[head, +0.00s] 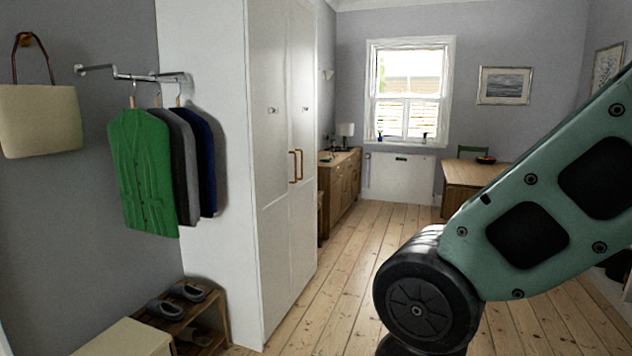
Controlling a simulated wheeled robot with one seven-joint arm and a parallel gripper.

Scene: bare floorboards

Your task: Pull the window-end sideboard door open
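The wooden sideboard (341,187) stands along the left wall, beyond the tall white wardrobe, and runs back toward the window (408,92). Its front faces right and is seen at a steep angle. Its doors look shut, but the window-end door is too small and far to make out surely. My green and black arm fills the lower right of the head view, well short of the sideboard. My gripper is outside the picture.
The white wardrobe (280,150) with brown handles stands at left. A shoe rack (215,310) and coats, including a green cardigan (143,170), are nearer. A wooden table (475,174) is at the back right. The floorboards (360,245) between are clear.

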